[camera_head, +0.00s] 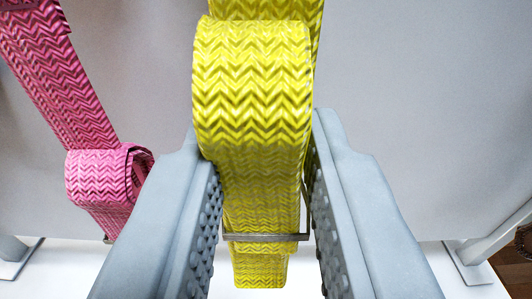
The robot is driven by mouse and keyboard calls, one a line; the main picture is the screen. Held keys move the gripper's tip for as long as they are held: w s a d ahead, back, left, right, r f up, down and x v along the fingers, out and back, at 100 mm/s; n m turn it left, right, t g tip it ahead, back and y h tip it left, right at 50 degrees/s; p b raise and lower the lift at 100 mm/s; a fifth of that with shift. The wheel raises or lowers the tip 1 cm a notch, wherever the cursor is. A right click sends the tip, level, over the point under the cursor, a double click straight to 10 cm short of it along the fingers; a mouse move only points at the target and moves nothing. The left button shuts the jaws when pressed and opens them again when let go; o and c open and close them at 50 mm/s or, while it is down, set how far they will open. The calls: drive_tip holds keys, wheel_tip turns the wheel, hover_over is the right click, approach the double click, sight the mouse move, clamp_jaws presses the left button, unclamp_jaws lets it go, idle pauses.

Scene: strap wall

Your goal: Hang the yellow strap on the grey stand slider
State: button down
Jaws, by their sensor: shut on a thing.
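The yellow strap (255,90) fills the middle of the head view, with a woven zigzag pattern and a folded loop at its front. Its upper part runs out of the top of the view. A thin metal bar (265,238) crosses the strap near its lower end. My gripper (264,190) has one grey studded finger on each side of the strap and is shut on it. The grey stand slider cannot be made out for certain.
A pink strap (70,90) with a similar loop hangs at the left, close beside my left finger. A plain grey panel (425,100) stands behind. Grey metal feet (470,265) show at the lower right, with a white surface below.

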drive_tip(key=shift+w, duration=0.65)
drive_tip(key=shift+w+f, duration=0.55)
drive_tip(key=shift+f, duration=0.15)
drive_tip(key=c, duration=1.1)
unclamp_jaws()
drive_tip(key=shift+c, duration=0.2)
drive_tip(key=s+f, duration=0.1)
drive_tip(key=s, duration=4)
drive_tip(key=shift+s, duration=0.15)
